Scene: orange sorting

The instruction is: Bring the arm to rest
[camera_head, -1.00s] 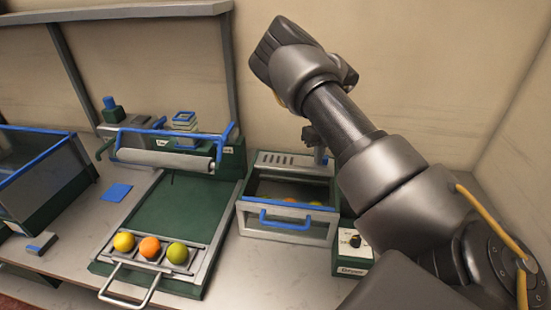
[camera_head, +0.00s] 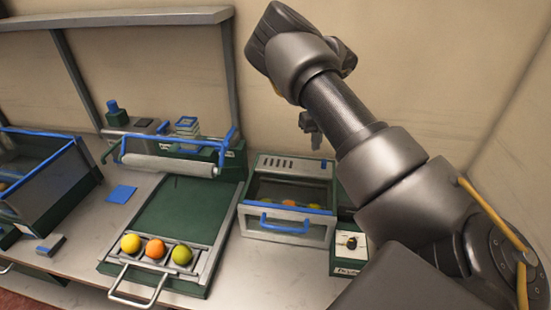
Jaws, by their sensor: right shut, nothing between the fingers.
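My right arm comes in from the right and reaches up over the back of the bench. Its dark gripper (camera_head: 313,132) hangs below the forearm, partly hidden, above the back right of the drawer box. It is shut and empty, apart from everything on the bench. My left gripper is not in view. A yellow fruit (camera_head: 131,243), an orange fruit (camera_head: 155,249) and a green fruit (camera_head: 182,254) sit in a row in the metal tray (camera_head: 110,258) at the front of the green board (camera_head: 178,207).
The drawer box (camera_head: 291,228) with a blue handle holds several fruits. A small box with a black knob (camera_head: 351,243) stands right of it, under my arm. A blue-rimmed bin (camera_head: 58,185) stands at left. A roller (camera_head: 170,166) crosses behind the board.

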